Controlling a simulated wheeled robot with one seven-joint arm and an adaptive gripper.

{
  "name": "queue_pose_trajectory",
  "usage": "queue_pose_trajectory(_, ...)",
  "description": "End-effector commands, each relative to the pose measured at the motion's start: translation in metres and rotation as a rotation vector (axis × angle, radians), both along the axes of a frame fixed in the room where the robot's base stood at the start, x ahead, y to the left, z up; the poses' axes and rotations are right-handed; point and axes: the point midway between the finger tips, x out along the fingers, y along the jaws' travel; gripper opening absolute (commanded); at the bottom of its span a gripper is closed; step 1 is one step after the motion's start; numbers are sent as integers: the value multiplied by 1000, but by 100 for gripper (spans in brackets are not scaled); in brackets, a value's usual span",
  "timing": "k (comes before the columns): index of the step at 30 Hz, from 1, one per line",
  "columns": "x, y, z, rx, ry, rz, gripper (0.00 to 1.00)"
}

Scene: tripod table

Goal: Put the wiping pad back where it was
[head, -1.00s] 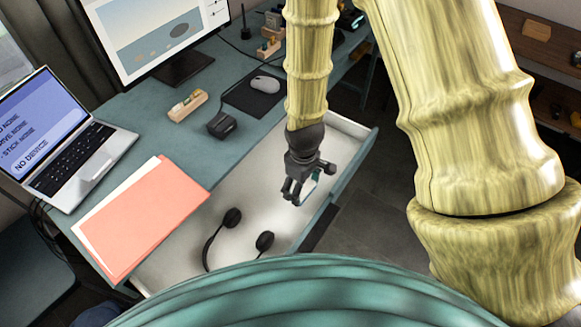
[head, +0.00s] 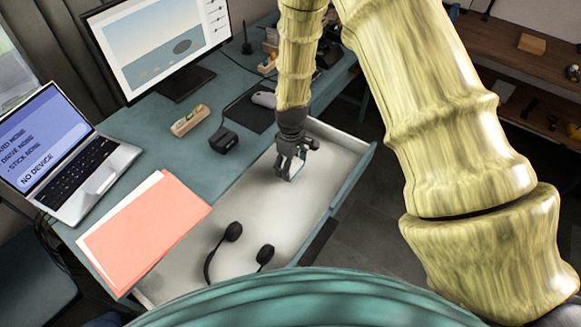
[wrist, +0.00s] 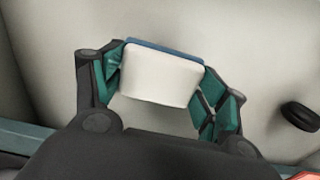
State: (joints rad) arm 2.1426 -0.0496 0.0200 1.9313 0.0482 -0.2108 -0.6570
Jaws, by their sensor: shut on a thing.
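The wiping pad (wrist: 160,76), white with a blue edge, is held between the two green-padded fingers of my gripper (wrist: 160,84) in the wrist view. In the head view my gripper (head: 288,174) hangs over the pale inside of the open drawer (head: 290,208), in its far half. There the pad is mostly hidden by the fingers, with only a small light part showing. I cannot tell whether the pad touches the drawer floor.
A black headset (head: 232,232) lies in the near part of the drawer. A coral folder (head: 150,225), a laptop (head: 85,165), a dark box (head: 223,141) and a mouse (head: 263,99) are on the desk. The drawer floor around the gripper is clear.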

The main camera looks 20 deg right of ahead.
Motion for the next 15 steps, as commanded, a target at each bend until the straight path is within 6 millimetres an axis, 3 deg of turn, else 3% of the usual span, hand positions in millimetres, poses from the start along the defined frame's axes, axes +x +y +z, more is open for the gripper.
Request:
queue_pose_trajectory(8,7,-1,-7,0,2,1,54)
queue_pose_trajectory(15,6,-1,-29,0,3,-1,54)
